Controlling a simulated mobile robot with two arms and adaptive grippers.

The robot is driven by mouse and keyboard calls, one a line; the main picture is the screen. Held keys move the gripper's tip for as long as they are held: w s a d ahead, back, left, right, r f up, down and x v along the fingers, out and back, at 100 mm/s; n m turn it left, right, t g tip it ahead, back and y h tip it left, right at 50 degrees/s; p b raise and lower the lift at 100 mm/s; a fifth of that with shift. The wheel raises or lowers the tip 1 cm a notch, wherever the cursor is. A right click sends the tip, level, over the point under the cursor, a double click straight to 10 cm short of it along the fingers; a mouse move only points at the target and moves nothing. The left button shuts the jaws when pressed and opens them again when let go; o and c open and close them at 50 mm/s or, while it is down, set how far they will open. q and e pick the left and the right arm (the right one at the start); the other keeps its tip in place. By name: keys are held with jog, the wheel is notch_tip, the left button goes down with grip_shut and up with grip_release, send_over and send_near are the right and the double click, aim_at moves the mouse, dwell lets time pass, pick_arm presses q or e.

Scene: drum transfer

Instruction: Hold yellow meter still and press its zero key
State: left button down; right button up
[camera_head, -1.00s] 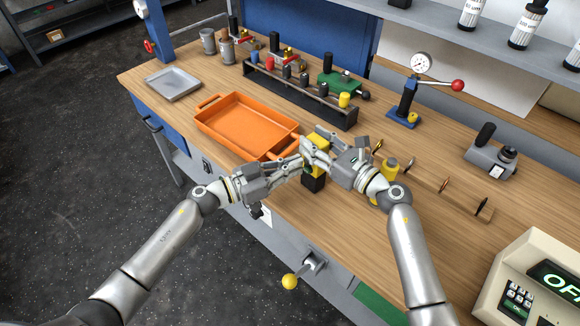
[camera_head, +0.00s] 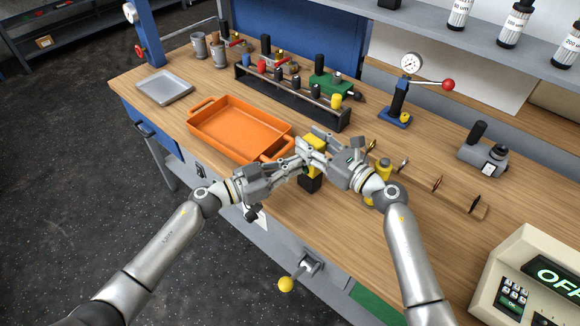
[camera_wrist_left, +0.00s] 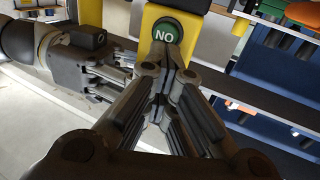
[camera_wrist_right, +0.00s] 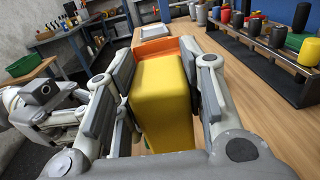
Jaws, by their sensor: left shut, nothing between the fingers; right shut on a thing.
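The yellow meter (camera_head: 313,143) with a black lower end (camera_head: 310,183) is held above the bench's front part in the head view. My right gripper (camera_head: 322,146) is shut on it; in the right wrist view the yellow body (camera_wrist_right: 164,95) sits between the two fingers. My left gripper (camera_head: 301,157) is shut and empty, close to the meter. In the left wrist view its closed fingertips (camera_wrist_left: 173,50) overlap the lower edge of a round green face (camera_wrist_left: 167,30) reading "NO" on the meter. I cannot tell whether they touch it.
An orange tray (camera_head: 197,131) lies left of the grippers on the wooden bench. A black rack (camera_head: 290,94) with several coloured pieces stands behind. A yellow object (camera_head: 384,168) and a strip with clips (camera_head: 462,198) are to the right. A beige device (camera_head: 500,262) shows "OFF".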

pick_arm(q)
jog(key=shift+w+d+r, duration=0.15)
jog(key=shift+d+r, duration=0.05)
jog(key=shift+d, duration=0.25)
jog(key=shift+w+d+r, duration=0.15)
jog(key=shift+d, duration=0.25)
jog(key=v, duration=0.6)
jog(key=shift+a+f, duration=0.15)
jog(key=shift+a, duration=0.15)
jog(key=shift+d+f, duration=0.1)
dwell(0.3)
